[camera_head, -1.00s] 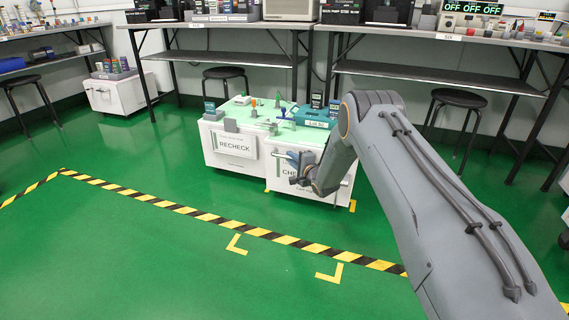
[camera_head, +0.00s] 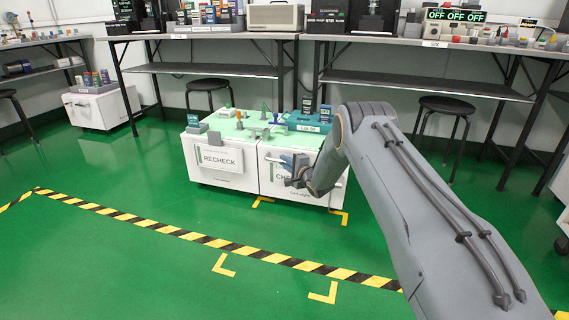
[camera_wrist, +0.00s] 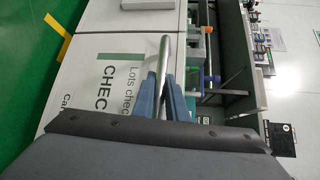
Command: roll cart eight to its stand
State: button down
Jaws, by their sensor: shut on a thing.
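The right white cart (camera_head: 280,185) has a green top and a sign starting "CHEC", partly hidden by my gripper. Its number cannot be read; a cut-off "Ca" label shows in the wrist view (camera_wrist: 50,165). It stands beside the white cart marked RECHECK (camera_head: 220,183), fronts about level. My gripper (camera_head: 292,170) is shut on the right cart's bar handle (camera_wrist: 163,48), with blue fingers on both sides of the bar. Yellow corner marks (camera_head: 340,216) lie on the floor just in front of the right cart's base.
Another pair of yellow corner marks (camera_head: 222,266) lies nearer, across the striped floor line (camera_head: 190,235). A workbench (camera_head: 420,83) and black stools (camera_head: 447,105) stand behind. Another white cart (camera_head: 97,108) stands at the back left. The green floor in front is clear.

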jog(key=shift+w+d+r, duration=0.15)
jog(key=shift+d, duration=0.05)
jog(key=c, duration=1.8)
grip_release()
jog(key=shift+d, duration=0.15)
jog(key=shift+o, duration=0.2)
jog(key=shift+a, duration=0.3)
jog(key=f+p+v, duration=0.1)
jog(key=p+v, duration=0.3)
jog(key=v, duration=0.3)
jog(key=shift+s+d+r, duration=0.25)
jog(key=shift+s+r, duration=0.15)
jog(key=shift+r, duration=0.1)
jog(key=shift+a+r, duration=0.1)
